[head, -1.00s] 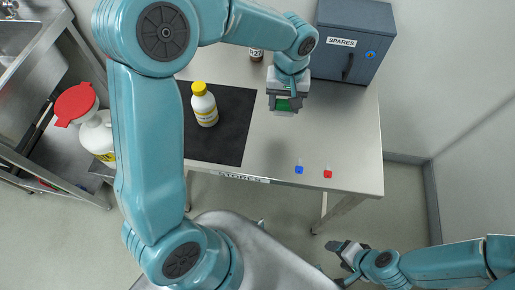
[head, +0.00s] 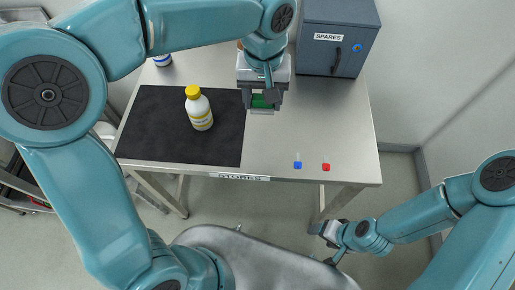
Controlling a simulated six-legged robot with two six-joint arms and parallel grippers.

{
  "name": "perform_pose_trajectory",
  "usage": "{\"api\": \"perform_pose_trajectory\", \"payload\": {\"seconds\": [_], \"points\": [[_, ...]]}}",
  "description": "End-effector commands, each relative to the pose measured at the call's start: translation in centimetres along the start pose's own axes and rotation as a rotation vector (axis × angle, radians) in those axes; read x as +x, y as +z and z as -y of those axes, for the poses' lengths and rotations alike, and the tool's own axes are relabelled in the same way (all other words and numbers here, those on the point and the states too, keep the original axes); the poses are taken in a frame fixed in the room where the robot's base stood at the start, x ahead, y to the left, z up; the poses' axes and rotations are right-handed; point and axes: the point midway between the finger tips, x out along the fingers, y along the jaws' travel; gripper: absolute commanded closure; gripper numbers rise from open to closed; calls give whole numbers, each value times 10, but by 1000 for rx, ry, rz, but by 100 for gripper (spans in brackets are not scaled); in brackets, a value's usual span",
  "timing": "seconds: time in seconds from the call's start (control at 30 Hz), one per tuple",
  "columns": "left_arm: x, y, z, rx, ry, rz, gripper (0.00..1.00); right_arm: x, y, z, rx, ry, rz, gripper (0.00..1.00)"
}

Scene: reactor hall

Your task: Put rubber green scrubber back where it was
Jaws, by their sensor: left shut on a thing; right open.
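The green scrubber (head: 262,101) is between the fingers of my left gripper (head: 262,98), near the right edge of the black mat (head: 170,140) on the steel table. My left gripper is shut on it, and the fingers hide much of it. I cannot tell whether the scrubber touches the table. My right gripper (head: 329,242) is open and empty, low in front of the table's right front corner.
A white bottle with a yellow cap (head: 199,110) stands on the mat, left of my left gripper. A grey SPARES cabinet (head: 338,40) stands at the back right. Small blue (head: 297,165) and red (head: 326,167) items lie near the front edge.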

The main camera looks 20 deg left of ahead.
Motion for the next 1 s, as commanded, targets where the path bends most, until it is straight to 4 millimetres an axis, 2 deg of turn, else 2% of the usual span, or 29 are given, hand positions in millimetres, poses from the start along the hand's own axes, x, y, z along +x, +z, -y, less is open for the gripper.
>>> {"api": "perform_pose_trajectory", "payload": {"seconds": [0.07,0.17,0.4,0.5,0.6,0.77,1.0], "points": [[8,2,-4,12,-3,4,74,1,0,0,0,0,0,33],[32,3,-5,14,-4,7,74,3,0,-1,0,0,0,33],[103,3,-4,14,-5,8,74,5,0,-2,0,0,0,33],[128,3,-4,12,-4,6,74,6,0,-2,0,0,0,33],[145,3,-3,11,-2,4,74,6,0,-2,0,0,0,33],[160,3,-2,10,-3,3,74,6,0,-2,0,0,0,33],[195,3,-2,9,-2,3,74,7,0,-2,0,0,0,33]]}}
